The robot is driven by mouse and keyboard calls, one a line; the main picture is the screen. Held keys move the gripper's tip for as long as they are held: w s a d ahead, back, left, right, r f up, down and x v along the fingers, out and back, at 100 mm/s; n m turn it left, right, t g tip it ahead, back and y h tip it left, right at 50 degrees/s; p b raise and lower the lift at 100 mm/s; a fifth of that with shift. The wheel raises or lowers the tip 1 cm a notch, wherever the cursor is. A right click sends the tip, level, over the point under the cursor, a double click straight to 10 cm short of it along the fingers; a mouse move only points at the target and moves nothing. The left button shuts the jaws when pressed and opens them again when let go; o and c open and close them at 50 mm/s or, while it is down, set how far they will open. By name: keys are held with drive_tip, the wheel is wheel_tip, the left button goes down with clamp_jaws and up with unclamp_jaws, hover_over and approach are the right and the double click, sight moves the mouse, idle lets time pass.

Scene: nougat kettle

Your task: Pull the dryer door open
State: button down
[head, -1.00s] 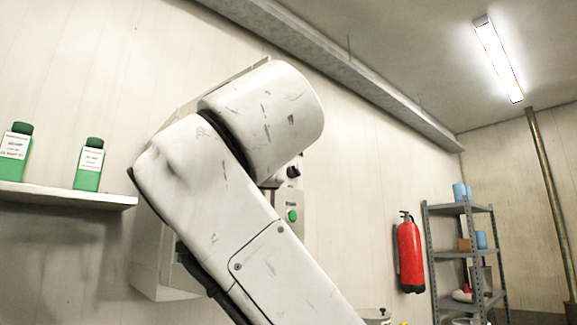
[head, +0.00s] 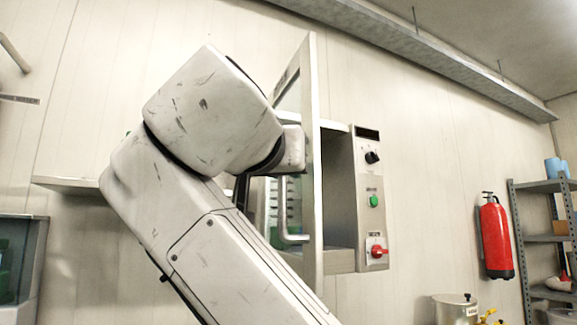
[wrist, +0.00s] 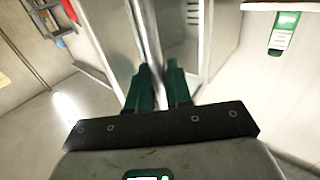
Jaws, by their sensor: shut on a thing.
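The dryer door (head: 316,170) stands swung out from the dryer cabinet (head: 340,190), seen nearly edge-on in the head view, with part of the cabinet's opening showing behind it. A metal bar handle (head: 284,215) shows on the door's left face. In the wrist view my gripper (wrist: 159,82), with dark green fingers, is shut around the upright handle bar (wrist: 148,38). My arm hides the gripper and the upper handle in the head view.
The control panel (head: 371,200) has a black knob, green button and red switch. A red fire extinguisher (head: 495,238) hangs on the wall to the right, beside a grey shelf rack (head: 545,238). A lidded pot (head: 455,308) is at lower right. A green-labelled bottle (wrist: 284,34) shows in the wrist view.

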drive_tip(key=c, duration=1.2)
unclamp_jaws()
drive_tip(key=s+a+b, duration=0.1)
drive_tip(key=s+b, duration=0.2)
drive_tip(key=s, duration=0.7)
drive_tip(key=shift+s+a+b, duration=0.25)
drive_tip(key=shift+s+b, duration=0.05)
drive_tip(key=shift+b, duration=0.05)
drive_tip(key=shift+f, duration=0.1)
